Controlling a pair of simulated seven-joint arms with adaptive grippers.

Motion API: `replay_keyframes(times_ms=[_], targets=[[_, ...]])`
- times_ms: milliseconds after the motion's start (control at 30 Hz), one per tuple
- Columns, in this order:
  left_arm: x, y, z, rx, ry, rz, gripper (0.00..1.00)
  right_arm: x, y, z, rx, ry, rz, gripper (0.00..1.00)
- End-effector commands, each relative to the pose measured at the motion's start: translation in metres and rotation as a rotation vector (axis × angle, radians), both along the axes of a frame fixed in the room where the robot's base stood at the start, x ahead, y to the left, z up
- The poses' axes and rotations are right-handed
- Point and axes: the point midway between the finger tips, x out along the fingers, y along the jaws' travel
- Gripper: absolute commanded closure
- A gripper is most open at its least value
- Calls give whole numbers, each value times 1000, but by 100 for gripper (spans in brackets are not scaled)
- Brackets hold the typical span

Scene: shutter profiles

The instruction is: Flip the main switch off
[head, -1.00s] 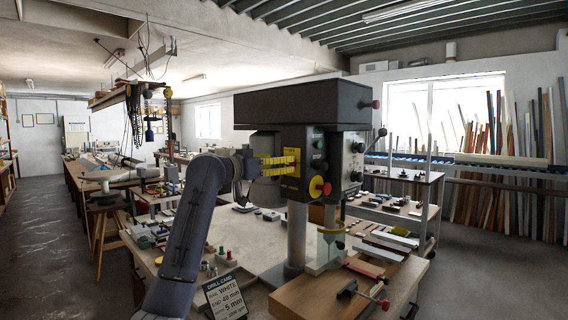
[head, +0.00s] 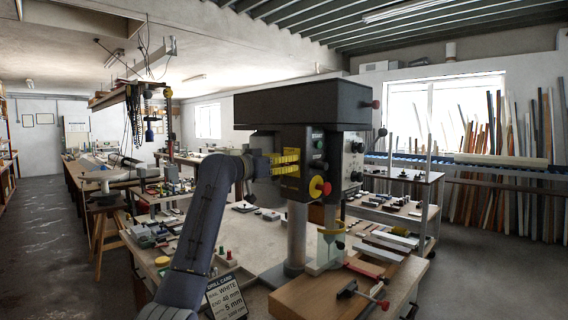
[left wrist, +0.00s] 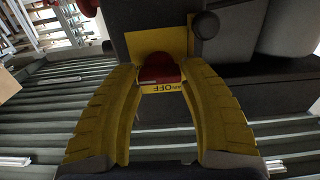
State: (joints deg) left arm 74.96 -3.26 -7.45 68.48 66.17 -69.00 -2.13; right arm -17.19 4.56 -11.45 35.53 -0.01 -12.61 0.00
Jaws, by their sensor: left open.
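The main switch shows in the left wrist view as a red lever or knob (left wrist: 160,70) on a yellow plate (left wrist: 160,40) with a label reading OFF. The plate is on the dark housing of the drill press (head: 310,105). My left gripper (head: 296,162) has yellow ribbed fingers and is at the side of the press's control box. In the left wrist view its open fingers (left wrist: 160,76) stand either side of the red switch; I cannot tell whether they touch it. In the head view the fingers hide the switch. My right gripper is not in view.
A red stop button on a yellow base (head: 320,187) sits just below and right of the fingers. A drill card (head: 226,297) stands on the bench (head: 262,238). A wooden board (head: 296,297) and clamp lie below the press. Small parts crowd the bench's left side.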

Motion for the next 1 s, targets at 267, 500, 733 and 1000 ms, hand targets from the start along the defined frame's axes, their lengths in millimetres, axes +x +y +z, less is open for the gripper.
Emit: replay_keyframes(times_ms=[267, 500, 733, 1000], targets=[[0, 0, 1, -1, -1, 0, 91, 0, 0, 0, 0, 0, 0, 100], [-1, -1, 2, -2, -4, -2, 100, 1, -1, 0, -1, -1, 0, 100], [-2, -1, 4, -7, -3, -2, 100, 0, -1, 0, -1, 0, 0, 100], [-2, 0, 6, -74, 59, -2, 100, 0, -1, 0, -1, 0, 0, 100]])
